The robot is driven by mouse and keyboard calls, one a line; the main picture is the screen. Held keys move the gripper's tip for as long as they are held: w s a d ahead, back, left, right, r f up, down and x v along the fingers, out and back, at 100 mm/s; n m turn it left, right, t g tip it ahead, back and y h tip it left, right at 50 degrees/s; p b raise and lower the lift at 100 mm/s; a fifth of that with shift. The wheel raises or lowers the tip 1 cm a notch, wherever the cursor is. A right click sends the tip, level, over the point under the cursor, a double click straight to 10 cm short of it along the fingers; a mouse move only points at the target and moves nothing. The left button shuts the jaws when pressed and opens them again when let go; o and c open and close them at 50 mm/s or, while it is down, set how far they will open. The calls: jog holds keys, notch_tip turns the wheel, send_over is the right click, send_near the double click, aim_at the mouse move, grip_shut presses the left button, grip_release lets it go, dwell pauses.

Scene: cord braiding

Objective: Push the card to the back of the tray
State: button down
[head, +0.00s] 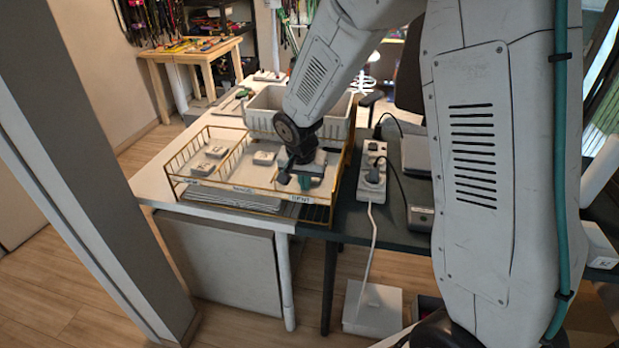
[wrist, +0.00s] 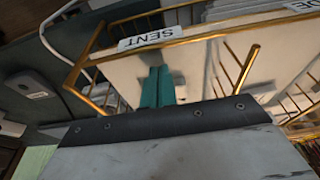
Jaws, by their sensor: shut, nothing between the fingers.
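The tray (head: 168,160) is a gold wire frame with pale floors, on the white table. Its front edge carries labels; the right one reads SENT (head: 303,199) and also shows in the wrist view (wrist: 150,38). Small pale cards lie in the tray: one in the middle section (head: 264,158) and two in the left section, one farther back (head: 216,151) and one nearer (head: 203,169). My gripper (head: 294,182) is low over the SENT section. Its teal fingers (wrist: 157,80) are together and empty. I cannot make out a card at the fingertips; my gripper hides part of that section.
A grey bin (head: 262,113) stands right behind the tray. A white power strip (head: 372,170) with plugs and cords lies on the dark table to the right. Grey sheets (head: 232,198) lie under the tray.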

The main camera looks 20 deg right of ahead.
jog(key=shift+w+d, duration=1.4)
jog(key=shift+w, duration=0.55)
jog(key=shift+w+d, duration=1.45)
jog(key=shift+w, duration=0.5)
jog(key=shift+w+d, duration=1.4)
jog(key=shift+w, duration=0.55)
dwell(0.7)
jog(key=shift+r, duration=0.15)
jog(key=shift+s+a+r, duration=0.3)
jog(key=shift+s+r, duration=0.1)
jog(key=shift+r, duration=0.4)
jog(key=shift+s+a+r, duration=0.3)
jog(key=shift+s+r, duration=0.1)
jog(key=shift+r, duration=0.35)
jog(key=shift+s+a+r, duration=0.3)
jog(key=shift+s+r, duration=0.1)
jog(key=shift+r, duration=0.4)
